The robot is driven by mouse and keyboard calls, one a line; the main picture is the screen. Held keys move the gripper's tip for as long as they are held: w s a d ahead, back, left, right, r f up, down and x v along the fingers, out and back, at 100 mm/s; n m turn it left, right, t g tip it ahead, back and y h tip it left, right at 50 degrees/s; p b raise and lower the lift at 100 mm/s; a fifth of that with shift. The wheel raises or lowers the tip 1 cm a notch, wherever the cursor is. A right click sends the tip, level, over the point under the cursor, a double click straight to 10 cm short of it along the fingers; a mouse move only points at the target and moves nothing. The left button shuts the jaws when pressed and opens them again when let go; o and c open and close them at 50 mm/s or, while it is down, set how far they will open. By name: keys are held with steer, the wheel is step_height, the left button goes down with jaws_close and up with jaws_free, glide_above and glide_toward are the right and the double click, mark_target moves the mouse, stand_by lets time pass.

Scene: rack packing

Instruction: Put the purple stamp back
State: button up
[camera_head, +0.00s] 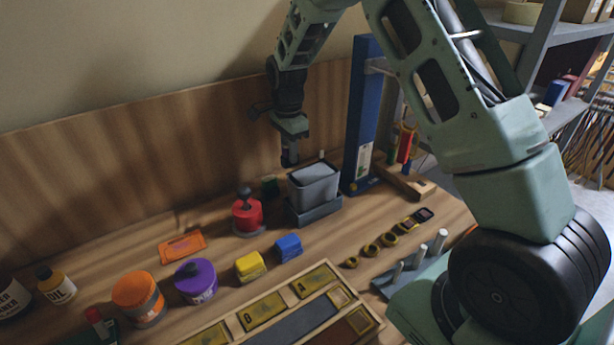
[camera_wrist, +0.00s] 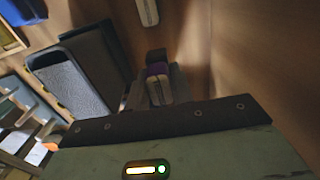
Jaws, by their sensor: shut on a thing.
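The stamp cannot be made out clearly there. The same bin shows at the left of the wrist view (camera_wrist: 75,88). A pale upright piece (camera_wrist: 148,12) stands beyond the fingers.
A blue post (camera_head: 362,120) rises right of the bin. A red pot with a black knob (camera_head: 247,216), a purple pot (camera_head: 196,284), an orange pot (camera_head: 138,300) and yellow (camera_head: 250,267) and blue blocks (camera_head: 288,247) stand in front. The wooden back panel (camera_head: 130,160) is close behind my gripper.

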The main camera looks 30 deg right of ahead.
steer(key=shift+f+p, duration=0.8)
steer(key=shift+f, duration=3)
steer(key=shift+f, duration=0.1)
steer(key=o, duration=0.8)
